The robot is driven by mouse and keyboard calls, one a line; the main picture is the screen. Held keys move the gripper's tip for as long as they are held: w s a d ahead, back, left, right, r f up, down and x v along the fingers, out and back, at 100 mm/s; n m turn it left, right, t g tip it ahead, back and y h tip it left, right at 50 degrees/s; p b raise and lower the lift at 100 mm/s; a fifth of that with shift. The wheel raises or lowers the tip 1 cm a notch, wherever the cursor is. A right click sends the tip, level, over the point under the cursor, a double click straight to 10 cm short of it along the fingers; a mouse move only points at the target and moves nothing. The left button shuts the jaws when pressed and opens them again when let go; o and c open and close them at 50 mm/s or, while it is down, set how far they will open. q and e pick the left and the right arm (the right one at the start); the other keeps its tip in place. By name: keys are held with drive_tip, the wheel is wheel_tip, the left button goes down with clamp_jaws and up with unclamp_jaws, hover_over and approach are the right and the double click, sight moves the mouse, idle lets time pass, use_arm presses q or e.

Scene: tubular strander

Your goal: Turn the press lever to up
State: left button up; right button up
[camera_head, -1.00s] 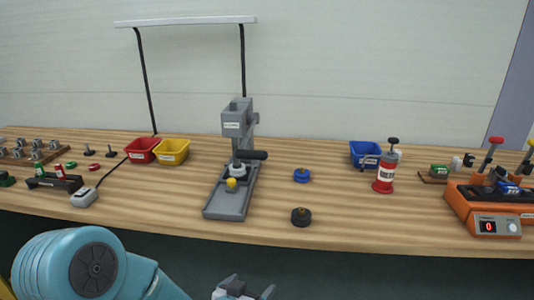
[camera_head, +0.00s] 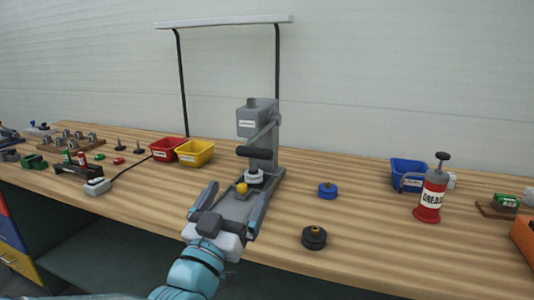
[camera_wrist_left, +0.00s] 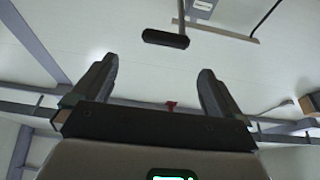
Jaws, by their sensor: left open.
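The grey press (camera_head: 257,122) stands upright on the bench. Its lever (camera_head: 262,133) slopes down from the pivot on the press's right side to a black cylindrical handle (camera_head: 255,152). In the left wrist view the handle (camera_wrist_left: 166,39) lies ahead of the fingertips, a little above the gap, with its rod running up. My left gripper (camera_head: 240,188) is open and empty in front of the press, over its base, below the handle and apart from it. Its open fingers (camera_wrist_left: 158,68) also show in the left wrist view. My right gripper is out of view.
Red (camera_head: 169,150) and yellow (camera_head: 194,153) bins stand left of the press. A blue-topped puck (camera_head: 327,190) and a black puck (camera_head: 314,238) lie to its right. A grease can (camera_head: 430,190) and blue bin (camera_head: 407,174) stand farther right. A lamp frame (camera_head: 224,22) arches behind.

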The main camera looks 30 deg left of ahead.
sight(253, 151)
use_arm(q)
drive_tip(key=p+x, duration=0.1)
drive_tip(key=x, duration=0.4)
drive_tip(key=p+x, duration=0.1)
drive_tip(key=x, duration=0.4)
drive_tip(key=r+x, duration=0.1)
drive_tip(key=x, duration=0.4)
drive_tip(key=shift+s+a+p, duration=0.2)
drive_tip(key=shift+a+p, duration=0.2)
